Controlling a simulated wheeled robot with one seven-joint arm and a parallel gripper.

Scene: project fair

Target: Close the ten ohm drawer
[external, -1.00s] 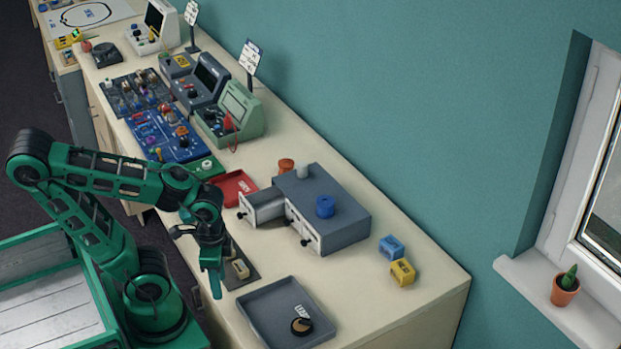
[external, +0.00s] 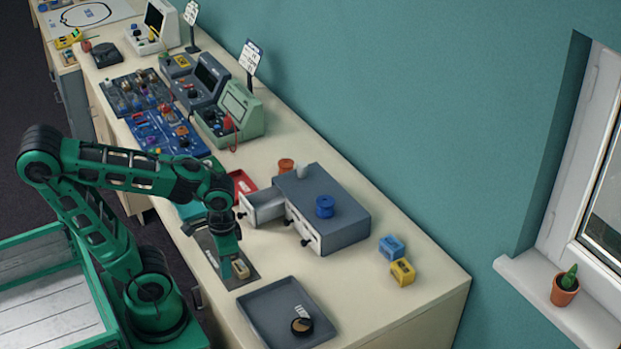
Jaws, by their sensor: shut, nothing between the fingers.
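A grey drawer cabinet (external: 345,228) stands on the bench right of centre. Its left drawer (external: 264,205) is pulled out toward the bench's front edge, with a dark knob on its pale front. The other drawer front (external: 303,230) to its right sits close to the cabinet body. The drawer labels are too small to read, so I cannot tell which says ten ohm. My gripper (external: 230,248) is shut and empty, pointing down in front of the open drawer, apart from it as far as I can see. The wrist hides part of the bench behind it.
A grey tray (external: 265,310) is in front, a red tray (external: 243,183) behind. A blue spool (external: 325,206) and a pale cup (external: 301,171) stand on the cabinet. Blue and yellow blocks (external: 403,272) lie right.

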